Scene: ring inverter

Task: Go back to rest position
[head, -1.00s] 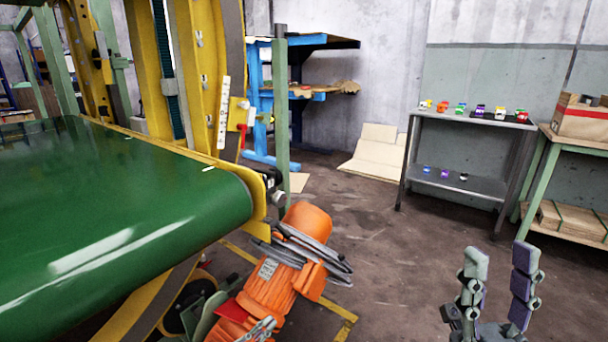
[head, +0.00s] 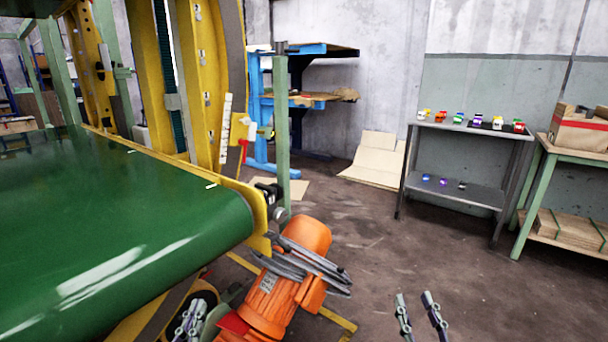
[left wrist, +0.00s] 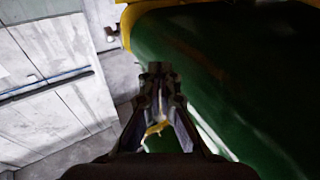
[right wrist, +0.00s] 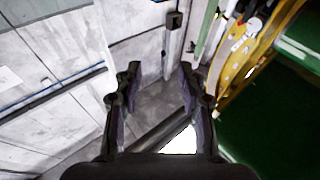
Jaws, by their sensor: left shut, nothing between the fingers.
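My left gripper (head: 188,320) shows low in the head view, beside the orange motor and below the green conveyor's edge. In the left wrist view its fingertips (left wrist: 160,74) meet, with nothing between them. My right gripper (head: 420,310) is at the bottom edge of the head view, over the brown floor, with only its two fingers in sight. In the right wrist view its fingers (right wrist: 160,82) stand apart and the space between them is empty.
The green conveyor (head: 110,240) fills the left, with the orange motor (head: 285,285) by its end. A grey metal table (head: 465,135) with small coloured items and a green-legged bench (head: 545,180) stand at the back right. The floor between is clear.

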